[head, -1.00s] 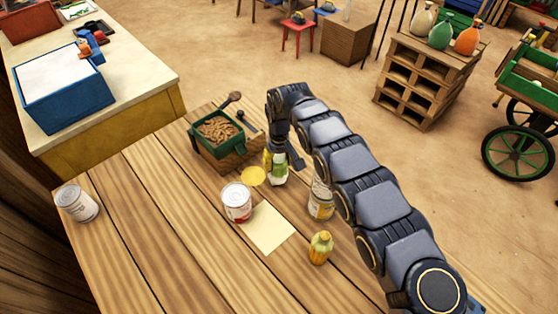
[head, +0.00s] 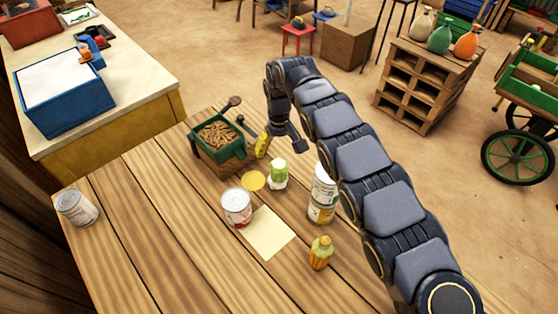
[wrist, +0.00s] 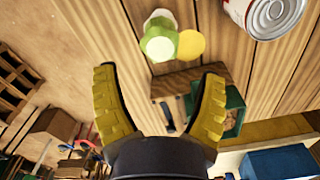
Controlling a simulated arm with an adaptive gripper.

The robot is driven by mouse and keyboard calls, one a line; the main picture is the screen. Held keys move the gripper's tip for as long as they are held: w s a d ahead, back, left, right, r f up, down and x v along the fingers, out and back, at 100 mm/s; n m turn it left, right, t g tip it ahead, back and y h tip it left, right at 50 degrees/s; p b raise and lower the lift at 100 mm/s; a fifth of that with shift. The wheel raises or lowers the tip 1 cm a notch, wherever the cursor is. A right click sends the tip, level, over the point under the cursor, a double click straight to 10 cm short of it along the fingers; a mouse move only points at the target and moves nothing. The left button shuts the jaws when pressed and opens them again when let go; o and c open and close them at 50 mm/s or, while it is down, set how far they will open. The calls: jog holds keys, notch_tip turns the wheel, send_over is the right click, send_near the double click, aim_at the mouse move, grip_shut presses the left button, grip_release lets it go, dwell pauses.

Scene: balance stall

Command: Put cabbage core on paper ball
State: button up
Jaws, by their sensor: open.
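In the wrist view the green piece (wrist: 159,22) and the whitish lump (wrist: 158,47) show together at the top, beyond the fingertips. My gripper (wrist: 160,82) is open and empty, with its yellow fingers spread apart. In the head view one yellow finger shows behind and left of the green piece, clear of it.
A yellow disc (head: 253,181), a red-labelled can (head: 236,208) and a paper sheet (head: 268,234) lie near the core. A yellow bottle-shaped thing (head: 320,254) is in front. A green-rimmed box (head: 219,150) stands behind left.

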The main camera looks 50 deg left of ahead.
aim_at(279, 164)
notch_tip(279, 164, up, 5)
dwell(0.3)
jog(key=w+d+r+m+t+h, duration=0.1)
jog(key=w+d+r+m, duration=0.1)
jog(key=w+d+r, duration=0.45)
jog(key=w+d+r+m+h, duration=0.1)
jog(key=w+d+m, duration=0.15)
jog(key=d, duration=0.75)
jog(key=d+r+m, duration=0.2)
jog(key=d+r, duration=0.1)
jog(key=d, duration=0.5)
jog(key=d+r+m, duration=0.2)
jog(key=d, duration=0.6)
jog(key=s+d+r+m+g, duration=0.2)
jog(key=s+d+m, duration=0.1)
jog(key=s+d, duration=0.75)
jog(key=s+d+f+m+y, duration=0.1)
jog(key=s+d, duration=0.1)
jog(key=s, duration=0.6)
jog(key=s+d+f+m+y, duration=0.1)
jog(key=s+d+f, duration=0.1)
jog(key=s, duration=0.7)
jog(key=shift+d+f+g, duration=0.15)
jog(key=shift+g, duration=0.15)
